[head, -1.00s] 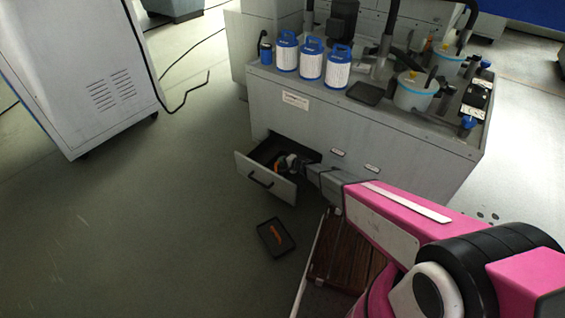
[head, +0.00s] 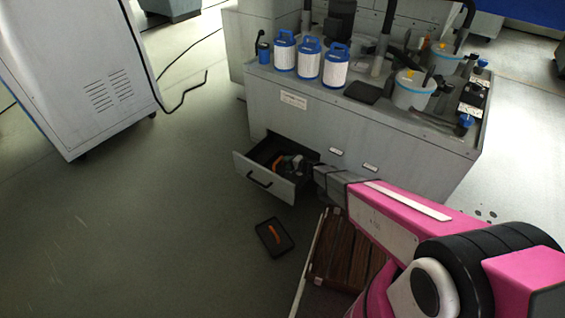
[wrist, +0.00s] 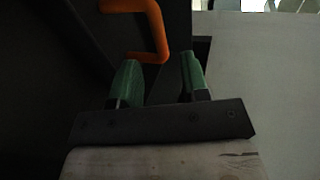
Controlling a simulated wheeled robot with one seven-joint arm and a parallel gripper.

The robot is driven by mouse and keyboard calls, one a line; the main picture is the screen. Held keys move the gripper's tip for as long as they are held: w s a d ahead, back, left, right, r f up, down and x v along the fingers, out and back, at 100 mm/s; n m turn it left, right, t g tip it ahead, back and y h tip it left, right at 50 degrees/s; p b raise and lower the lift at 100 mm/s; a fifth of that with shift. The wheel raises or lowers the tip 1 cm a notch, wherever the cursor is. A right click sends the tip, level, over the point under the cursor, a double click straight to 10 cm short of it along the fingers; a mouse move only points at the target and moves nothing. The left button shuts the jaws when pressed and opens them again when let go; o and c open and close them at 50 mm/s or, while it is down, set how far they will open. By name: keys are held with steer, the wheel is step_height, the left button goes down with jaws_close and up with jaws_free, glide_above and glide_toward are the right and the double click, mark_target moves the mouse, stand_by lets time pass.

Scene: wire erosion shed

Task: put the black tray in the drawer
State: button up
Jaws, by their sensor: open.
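The drawer (head: 262,183) is pulled out low on the grey cabinet. My gripper (head: 292,163) is inside or just above its right part, open. In the wrist view its green fingertips (wrist: 158,78) are apart, with nothing clamped between them. An orange handle (wrist: 151,22) on a dark surface lies just beyond them; it also shows in the drawer in the head view (head: 277,161). What it belongs to is too dark to tell. A black tray with an orange bar (head: 274,237) lies on the floor in front of the drawer. Another flat black tray (head: 362,92) lies on the cabinet top.
Several blue-capped white canisters (head: 309,66) and a pale bucket (head: 412,90) stand on the cabinet top (head: 300,85). A brown slatted surface (head: 345,250) is below my arm. A grey machine (head: 80,80) stands at left.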

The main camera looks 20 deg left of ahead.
steer(key=s+d+r+n+g+h, duration=0.1)
steer(key=s+d+r+h, duration=0.3)
steer(key=d+r, duration=0.6)
steer(key=s+d+r+n+g+h, duration=0.1)
steer(key=s+d+r+h, duration=0.3)
steer(key=d+r, duration=0.6)
steer(key=s+d+r+n+g+h, duration=0.1)
steer(key=s+d+r+h, duration=0.4)
steer(key=d, duration=2.5)
steer(key=s+r+g, duration=0.1)
steer(key=s+r, duration=0.2)
steer(key=r, duration=0.2)
steer(key=shift+d+r+n+g, duration=0.2)
steer(key=shift+d+n+g, duration=0.1)
steer(key=shift+d+n, duration=0.1)
steer(key=shift+a, duration=0.2)
